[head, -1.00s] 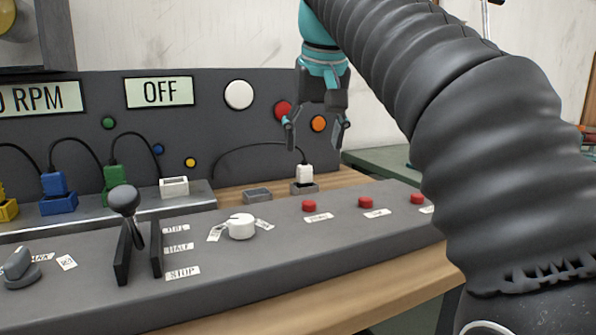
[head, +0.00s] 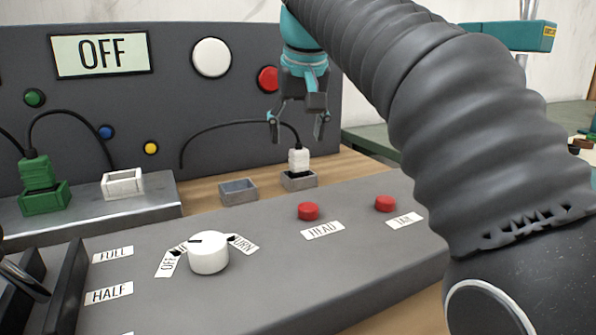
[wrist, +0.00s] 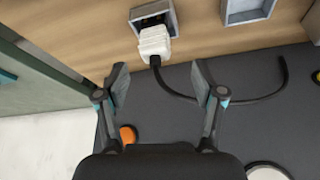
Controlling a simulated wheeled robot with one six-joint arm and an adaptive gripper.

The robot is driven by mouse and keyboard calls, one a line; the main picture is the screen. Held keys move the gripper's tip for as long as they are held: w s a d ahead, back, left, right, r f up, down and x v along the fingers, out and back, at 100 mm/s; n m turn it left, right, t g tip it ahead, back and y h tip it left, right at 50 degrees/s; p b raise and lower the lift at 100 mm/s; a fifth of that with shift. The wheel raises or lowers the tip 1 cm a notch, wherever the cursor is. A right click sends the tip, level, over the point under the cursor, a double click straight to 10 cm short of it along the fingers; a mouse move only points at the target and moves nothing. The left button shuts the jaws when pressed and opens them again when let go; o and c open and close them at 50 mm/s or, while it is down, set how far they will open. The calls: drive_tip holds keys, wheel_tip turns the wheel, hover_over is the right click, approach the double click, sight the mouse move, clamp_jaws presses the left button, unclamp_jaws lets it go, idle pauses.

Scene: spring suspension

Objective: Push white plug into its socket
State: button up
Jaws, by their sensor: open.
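The white plug (head: 298,161) stands upright at a grey holder box (head: 299,181) on the wooden table, with a black cable from its top. It also shows in the wrist view (wrist: 154,43), beside the open box. My gripper (head: 297,127) is open and empty above the plug; in the wrist view its fingertips (wrist: 161,85) are spread apart, with the plug ahead of them and apart from both. The white socket (head: 122,184) is empty on the raised grey ledge at left.
A green plug (head: 38,174) sits in its green socket left of the white one. An empty grey box (head: 238,191) stands left of the plug. A grey panel with a white knob (head: 208,253) and red buttons (head: 308,211) lies in front. The upright panel (head: 225,110) stands behind.

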sight(298, 149)
drive_tip(key=shift+d+b+x, duration=0.15)
drive_tip(key=shift+b+x, duration=0.25)
drive_tip(key=shift+x, duration=1.25)
drive_tip(key=shift+d+b+x, duration=0.1)
drive_tip(key=shift+b+x, duration=0.25)
drive_tip(key=shift+x, duration=1.3)
clamp_jaws()
